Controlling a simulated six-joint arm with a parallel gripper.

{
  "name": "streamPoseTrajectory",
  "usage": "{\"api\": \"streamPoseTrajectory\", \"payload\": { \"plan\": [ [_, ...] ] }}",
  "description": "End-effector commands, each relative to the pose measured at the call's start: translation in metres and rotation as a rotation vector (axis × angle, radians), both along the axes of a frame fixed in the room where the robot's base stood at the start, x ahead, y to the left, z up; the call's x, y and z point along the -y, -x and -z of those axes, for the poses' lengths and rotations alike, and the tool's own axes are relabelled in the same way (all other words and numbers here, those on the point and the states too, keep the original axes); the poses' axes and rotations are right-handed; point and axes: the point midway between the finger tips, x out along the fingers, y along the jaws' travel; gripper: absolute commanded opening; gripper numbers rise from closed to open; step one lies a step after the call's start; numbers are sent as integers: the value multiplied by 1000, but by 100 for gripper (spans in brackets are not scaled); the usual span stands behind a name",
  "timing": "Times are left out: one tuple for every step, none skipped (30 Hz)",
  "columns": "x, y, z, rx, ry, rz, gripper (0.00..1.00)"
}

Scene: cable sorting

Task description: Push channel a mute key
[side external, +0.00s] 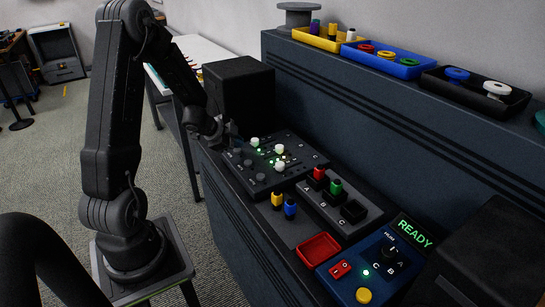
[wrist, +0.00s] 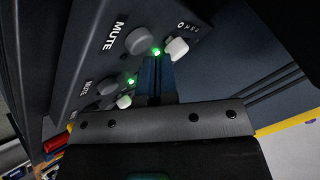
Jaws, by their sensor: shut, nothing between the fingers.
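A black mixer panel (side external: 290,180) lies on the console, with three white keys, green lights and grey knobs in rows. My gripper (side external: 234,138) is at the panel's far left end, fingers shut and empty, pointing down. In the wrist view my shut blue-grey fingertips (wrist: 155,62) are beside a white key (wrist: 177,48) and a lit green light (wrist: 156,51). A grey round knob (wrist: 138,40) and the word MUTE are close by. A second white key (wrist: 124,101) is partly visible lower down. I cannot tell whether the fingertips touch anything, or read the channel letters.
A black box (side external: 240,95) stands behind the panel. A block with red and green plugs (side external: 338,205), a red tray (side external: 318,249) and a blue control box (side external: 375,268) reading READY are nearer the camera. A raised shelf (side external: 400,120) with coloured trays runs along the right.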

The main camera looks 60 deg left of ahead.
Motion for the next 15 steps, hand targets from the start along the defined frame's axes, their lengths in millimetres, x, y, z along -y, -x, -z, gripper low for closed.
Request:
{"api": "streamPoseTrajectory", "payload": {
  "plan": [
    [0, -1, -4, 2, -1, 0, 0],
    [0, -1, -6, 3, -2, 2, 0],
    [0, -1, -10, 4, -3, 2, 0],
    [0, -1, -13, 4, -4, 3, 0],
    [0, -1, -16, 4, -3, 3, 0],
    [0, -1, -20, 4, -3, 3, 0],
    [0, -1, -23, 5, -4, 2, 0],
    [0, -1, -26, 4, -4, 3, 0],
    [0, -1, -30, 4, -4, 1, 0],
    [0, -1, -32, 4, -4, 2, 0],
    [0, -1, -35, 5, -4, 2, 0],
    [0, -1, -39, 4, -3, 3, 0],
    [0, -1, -42, 4, -3, 3, 0],
    [0, -1, -45, 5, -4, 4, 0],
    [0, -1, -48, 3, -3, 4, 0]
  ]
}}
